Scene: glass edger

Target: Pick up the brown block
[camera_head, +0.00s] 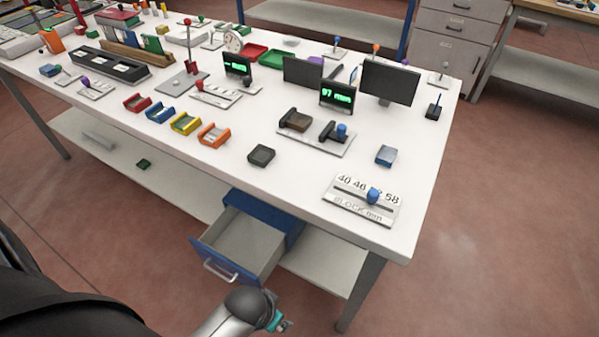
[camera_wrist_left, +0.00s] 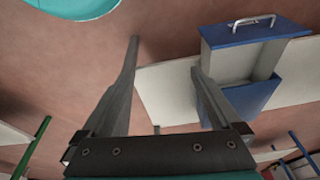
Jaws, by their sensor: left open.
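A dark brown block (camera_head: 296,121) sits on a pale gauge plate (camera_head: 318,140) on the white table, beside a black holder with a blue knob. Its lower part is partly hidden by the fixture. My left gripper (camera_head: 279,322) is low in front of the table, beside the open drawer and well away from the block. In the left wrist view my left gripper (camera_wrist_left: 165,56) has its fingers spread with nothing between them. The block is not visible in that view. My right gripper is not in view.
The open blue drawer (camera_head: 226,263) juts from under the table (camera_head: 300,195), close to my left gripper; it also shows in the wrist view (camera_wrist_left: 240,34). Small coloured bins, a dark tray (camera_head: 261,155) and a numbered block gauge (camera_head: 352,207) stand near the front edge. Displays (camera_head: 337,96) stand behind the block.

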